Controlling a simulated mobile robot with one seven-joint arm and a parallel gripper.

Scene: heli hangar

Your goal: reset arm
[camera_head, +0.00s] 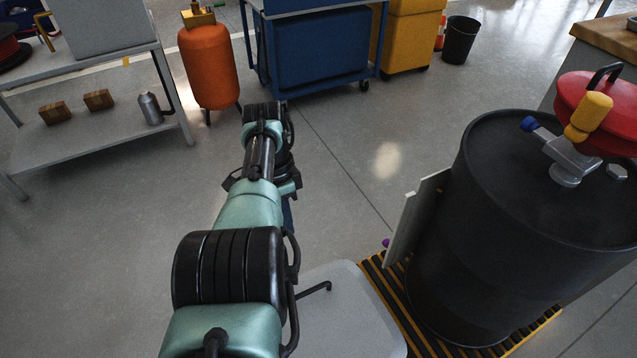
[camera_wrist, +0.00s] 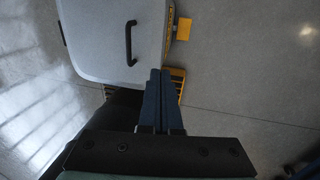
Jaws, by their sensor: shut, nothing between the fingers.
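My arm reaches forward from the bottom of the head view, and its end bends down toward the floor. My gripper (camera_wrist: 160,72) shows in the wrist view as two dark blue fingers pressed together, with nothing between them. In the head view the arm hides most of it. The fingertips appear beside the edge of a light grey lid (camera_wrist: 95,25) with a black handle (camera_wrist: 130,42). I cannot tell the height of the fingers above the floor.
The grey lid (camera_head: 350,310) also shows in the head view, beside a black drum (camera_head: 500,240) on a yellow-black striped base (camera_head: 395,300). A shelf table (camera_head: 90,140), an orange tank (camera_head: 209,65) and a blue cart (camera_head: 315,50) stand farther back. Open floor lies between.

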